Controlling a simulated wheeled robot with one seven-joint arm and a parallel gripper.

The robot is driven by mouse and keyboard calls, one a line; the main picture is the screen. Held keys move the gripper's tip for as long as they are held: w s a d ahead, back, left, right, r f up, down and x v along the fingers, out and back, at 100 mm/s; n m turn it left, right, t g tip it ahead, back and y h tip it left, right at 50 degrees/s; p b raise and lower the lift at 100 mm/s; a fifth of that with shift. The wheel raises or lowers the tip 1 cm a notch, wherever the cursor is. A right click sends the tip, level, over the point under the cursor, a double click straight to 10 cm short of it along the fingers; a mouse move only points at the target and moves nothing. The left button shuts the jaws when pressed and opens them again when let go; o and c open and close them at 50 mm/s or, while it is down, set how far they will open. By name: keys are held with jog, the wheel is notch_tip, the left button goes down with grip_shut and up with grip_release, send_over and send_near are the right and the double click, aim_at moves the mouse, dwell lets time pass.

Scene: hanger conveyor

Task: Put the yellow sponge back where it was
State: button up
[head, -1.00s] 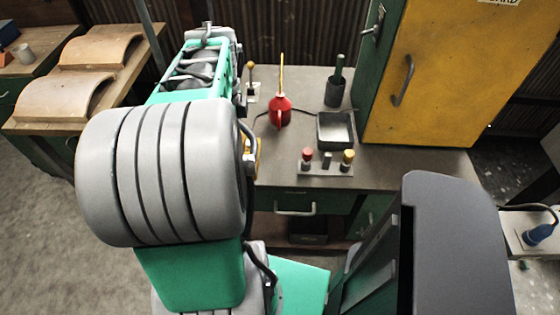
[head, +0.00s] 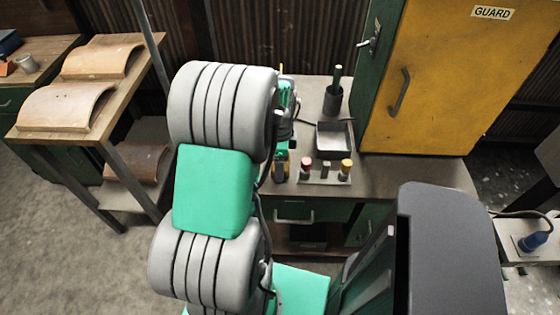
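I cannot make out the yellow sponge for certain. A small yellow and dark patch (head: 280,165) shows at the right edge of my arm, by the front of the grey bench (head: 400,172); I cannot tell whether it is the sponge or part of my arm. My gripper's fingers are hidden behind my large grey and green arm links, so I cannot see what they hold.
On the bench are a metal tray (head: 335,141), a dark cup (head: 332,103) with a green handle, and a block (head: 325,173) with red, dark and yellow buttons. A yellow guard door (head: 440,90) stands right. A wooden table (head: 112,82) with curved panels stands left.

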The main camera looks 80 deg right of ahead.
jog(key=shift+f, duration=0.2)
jog(key=o, duration=1.3)
notch_tip(320, 180, up, 12)
jog(key=shift+r+b, duration=0.2)
jog(key=shift+b, duration=0.1)
